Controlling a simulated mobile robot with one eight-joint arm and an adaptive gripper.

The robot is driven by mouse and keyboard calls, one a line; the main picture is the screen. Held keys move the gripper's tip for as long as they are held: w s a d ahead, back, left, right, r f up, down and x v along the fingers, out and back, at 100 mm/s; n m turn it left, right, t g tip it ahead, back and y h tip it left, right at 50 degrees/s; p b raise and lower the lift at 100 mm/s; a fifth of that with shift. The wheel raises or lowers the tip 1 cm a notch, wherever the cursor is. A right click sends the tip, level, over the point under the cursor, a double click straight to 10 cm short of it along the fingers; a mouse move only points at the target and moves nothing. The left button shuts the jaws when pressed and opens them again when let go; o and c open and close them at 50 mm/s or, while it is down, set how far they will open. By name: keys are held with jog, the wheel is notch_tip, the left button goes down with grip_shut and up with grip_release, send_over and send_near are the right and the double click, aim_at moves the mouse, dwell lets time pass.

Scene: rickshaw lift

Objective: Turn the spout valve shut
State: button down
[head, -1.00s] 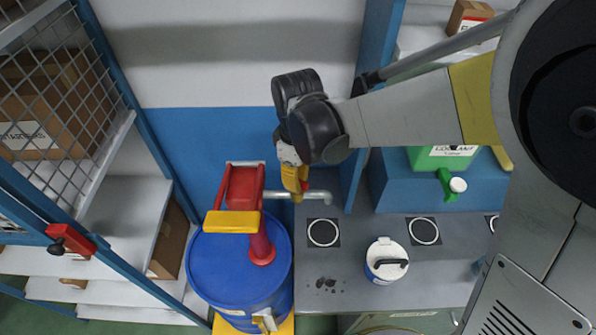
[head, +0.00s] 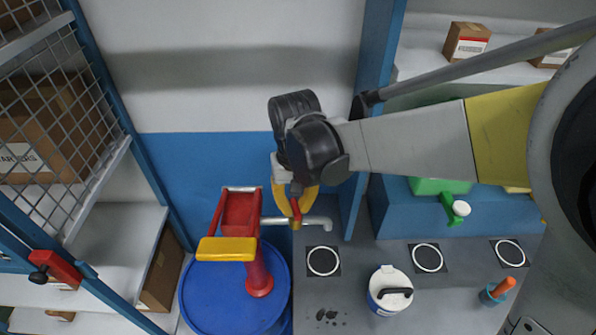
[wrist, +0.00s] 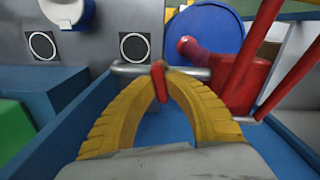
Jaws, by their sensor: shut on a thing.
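The spout (head: 318,223) is a grey pipe running right from the red pump (head: 240,212) on the blue drum (head: 228,300). Its valve has a small red handle (head: 296,208). In the wrist view, the red valve handle (wrist: 160,88) stands roughly in line with the view, in front of the grey spout (wrist: 128,68). My gripper (head: 296,218) has curved yellow fingers. It reaches down from above and is shut on the red handle, with the fingertips (wrist: 160,75) at the spout. The fingertips partly hide the valve body.
A green container (head: 440,187) sits on a blue step. A mesh-fronted rack (head: 70,110) stands at left.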

aim_at(296, 206)
jog(key=shift+m, duration=1.5)
jog(key=c, duration=1.4)
grip_release()
notch_tip(296, 206, up, 12)
jog(key=shift+r, duration=0.1)
